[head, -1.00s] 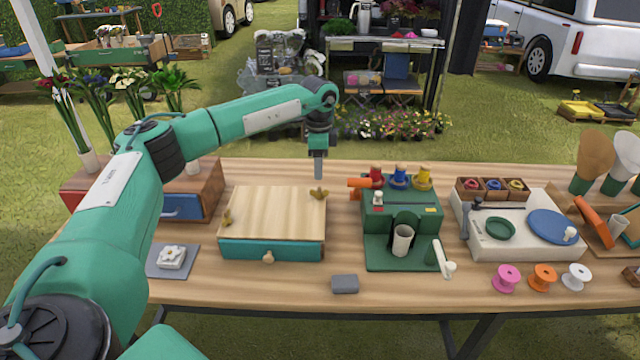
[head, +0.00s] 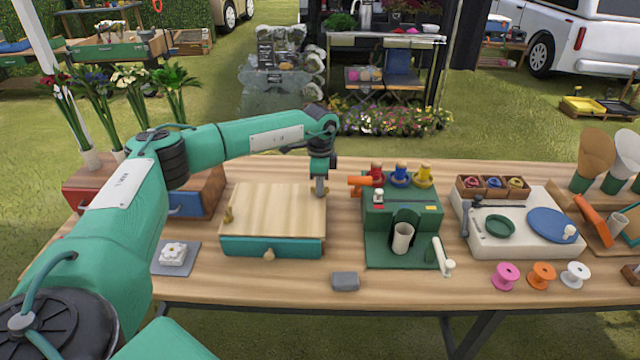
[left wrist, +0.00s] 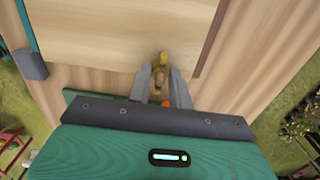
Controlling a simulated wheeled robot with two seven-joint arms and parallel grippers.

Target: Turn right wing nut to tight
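The right brass wing nut (left wrist: 162,59) is at the right back corner of the wooden press board (head: 275,207). In the left wrist view it shows between and just beyond my left fingers. My left gripper (head: 320,191) points down over that corner, mostly covering the nut in the head view. It is open, with the fingers (left wrist: 161,87) apart on either side of the nut; I cannot tell whether either touches it. The left wing nut (head: 228,215) stands at the board's left edge. My right gripper is not in view.
A green machine with colored spools (head: 402,222) stands close right of the press, its orange handle (head: 362,180) near my gripper. A grey block (head: 345,281) lies in front. A white flower tile (head: 173,254) is at left.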

